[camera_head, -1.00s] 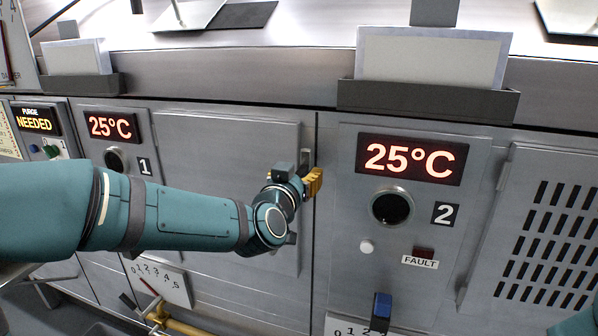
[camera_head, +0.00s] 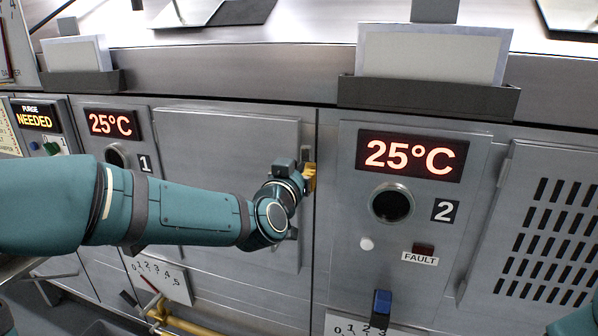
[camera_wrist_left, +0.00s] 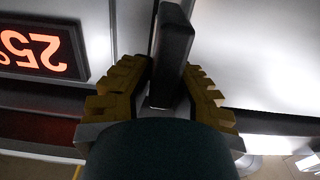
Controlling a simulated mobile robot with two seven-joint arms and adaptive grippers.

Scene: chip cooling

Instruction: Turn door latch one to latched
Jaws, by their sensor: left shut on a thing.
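Door latch one shows in the left wrist view as a dark upright bar (camera_wrist_left: 172,50) between the yellow fingers of my left gripper (camera_wrist_left: 165,74). The gripper is shut on this bar. In the head view my left gripper (camera_head: 309,179) is at the right edge of the grey door (camera_head: 225,150) beside panel 1. My right gripper is not in view.
Panel 2 stands right of the door, with a 25°C display (camera_head: 411,157), a round port (camera_head: 391,204) and a blue handle (camera_head: 381,308). A grey holder (camera_head: 428,98) juts out above it. A yellow pipe (camera_head: 190,327) runs low at the left.

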